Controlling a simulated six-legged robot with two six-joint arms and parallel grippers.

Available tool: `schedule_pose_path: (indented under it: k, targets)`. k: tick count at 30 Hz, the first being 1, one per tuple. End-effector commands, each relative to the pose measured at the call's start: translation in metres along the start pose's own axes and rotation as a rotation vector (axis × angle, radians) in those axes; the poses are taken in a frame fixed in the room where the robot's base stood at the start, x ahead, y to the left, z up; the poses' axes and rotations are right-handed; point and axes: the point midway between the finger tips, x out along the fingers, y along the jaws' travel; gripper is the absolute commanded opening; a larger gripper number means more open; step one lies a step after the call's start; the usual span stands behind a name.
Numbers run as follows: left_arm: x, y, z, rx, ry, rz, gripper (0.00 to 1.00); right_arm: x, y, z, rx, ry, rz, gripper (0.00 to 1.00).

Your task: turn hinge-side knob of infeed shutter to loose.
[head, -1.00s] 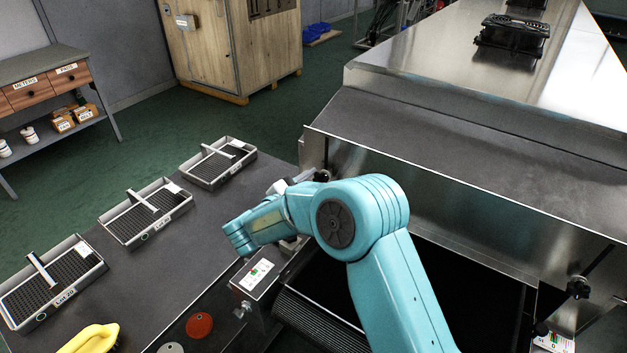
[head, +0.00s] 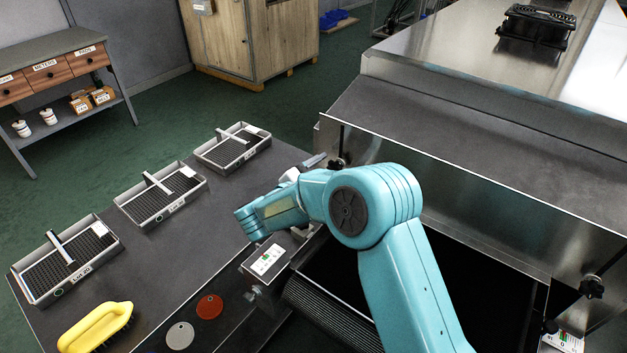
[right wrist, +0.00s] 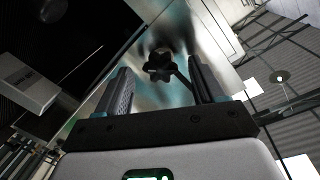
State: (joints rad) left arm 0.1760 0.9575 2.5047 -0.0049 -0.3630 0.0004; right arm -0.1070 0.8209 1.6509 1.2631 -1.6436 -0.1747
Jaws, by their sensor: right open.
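The infeed shutter (head: 470,215) is a shiny metal panel along the front of the dryer. A black lobed knob (head: 336,163) sits at its left end and another black knob (head: 592,287) at its right end. I cannot tell from the pictures which is hinge-side. My right gripper (head: 318,161) is at the left knob, mostly hidden behind my teal arm. In the right wrist view, the open fingers (right wrist: 158,88) point at the black knob (right wrist: 160,66), which shows between and beyond their tips, apparently not gripped. My left gripper is out of view.
A labelled box (head: 268,260) stands by the dark infeed opening (head: 465,285). Several mesh trays (head: 160,195), a yellow-handled brush (head: 95,328) and red and grey discs (head: 209,307) lie on the dark table. A black part (head: 537,25) rests on the dryer top.

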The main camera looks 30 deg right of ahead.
Motion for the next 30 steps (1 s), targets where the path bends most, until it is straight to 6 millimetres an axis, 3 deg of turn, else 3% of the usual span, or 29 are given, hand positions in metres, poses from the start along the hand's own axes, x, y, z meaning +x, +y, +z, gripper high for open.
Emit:
schedule_pose_path:
  k: [5,12,18,24,30]
  targets:
    - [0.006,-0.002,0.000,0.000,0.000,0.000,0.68,-0.032,0.000,0.002,0.000,-0.003,-0.005,0.68]
    - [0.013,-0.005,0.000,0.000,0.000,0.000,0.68,-0.097,0.000,0.002,0.001,-0.003,-0.005,0.68]
    - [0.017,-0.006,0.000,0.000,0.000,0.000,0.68,-0.139,0.001,0.001,0.000,-0.001,-0.003,0.68]
    - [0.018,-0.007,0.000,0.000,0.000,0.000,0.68,-0.158,0.001,0.000,-0.001,0.000,-0.001,0.68]
    - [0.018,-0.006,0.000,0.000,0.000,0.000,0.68,-0.160,0.001,0.000,-0.002,0.000,0.001,0.68]
